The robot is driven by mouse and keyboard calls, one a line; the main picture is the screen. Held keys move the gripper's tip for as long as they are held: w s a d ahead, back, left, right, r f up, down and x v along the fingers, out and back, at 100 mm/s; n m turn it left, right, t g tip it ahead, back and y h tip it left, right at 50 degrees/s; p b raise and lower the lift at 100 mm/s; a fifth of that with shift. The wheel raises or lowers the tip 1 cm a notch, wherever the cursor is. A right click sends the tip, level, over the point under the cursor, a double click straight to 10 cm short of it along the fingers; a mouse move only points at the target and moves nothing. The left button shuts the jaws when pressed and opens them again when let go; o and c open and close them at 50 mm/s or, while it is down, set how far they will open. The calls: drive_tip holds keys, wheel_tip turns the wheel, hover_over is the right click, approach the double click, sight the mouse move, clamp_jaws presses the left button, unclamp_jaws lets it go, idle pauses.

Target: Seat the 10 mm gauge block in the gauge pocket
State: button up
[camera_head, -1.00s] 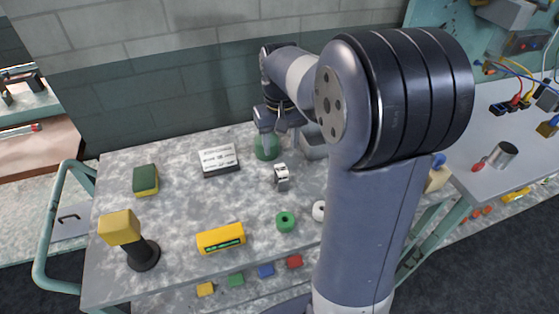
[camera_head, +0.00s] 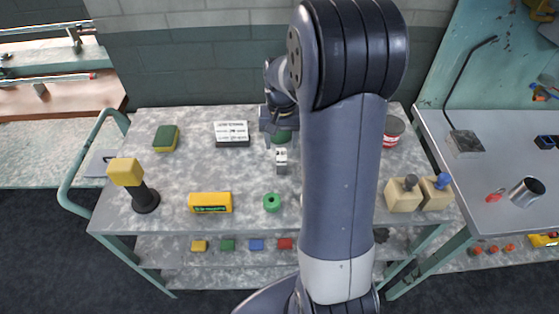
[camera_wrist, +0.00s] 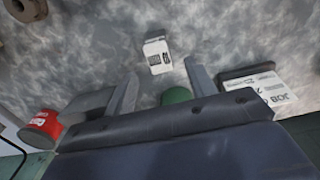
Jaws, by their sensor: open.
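A small pale metal block with dark markings (camera_head: 281,155) stands on the cart top, just in front of my gripper in the head view. It also shows in the wrist view (camera_wrist: 157,55), beyond the gap between the fingertips and untouched. It looks like the gauge block, but I cannot read its size. My gripper (camera_wrist: 163,70) is open with nothing between its fingers. In the head view my gripper (camera_head: 277,132) is over the back middle of the cart, partly hidden by my arm. I cannot make out the gauge pocket for certain.
A green round thing (camera_wrist: 177,95) lies close to the fingers, with a labelled box (camera_wrist: 262,88) at right and a red can (camera_wrist: 40,122) at left. A yellow case (camera_head: 210,202), green ring (camera_head: 271,202) and yellow-topped post (camera_head: 127,172) stand towards the cart's front.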

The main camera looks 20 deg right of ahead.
sight(281, 153)
drive_tip(key=f, duration=0.5)
drive_tip(key=f+p, duration=0.1)
drive_tip(key=f, duration=0.1)
drive_tip(key=shift+s+a+f, duration=0.15)
drive_tip(key=shift+s, duration=0.1)
clamp_jaws()
idle(0.3)
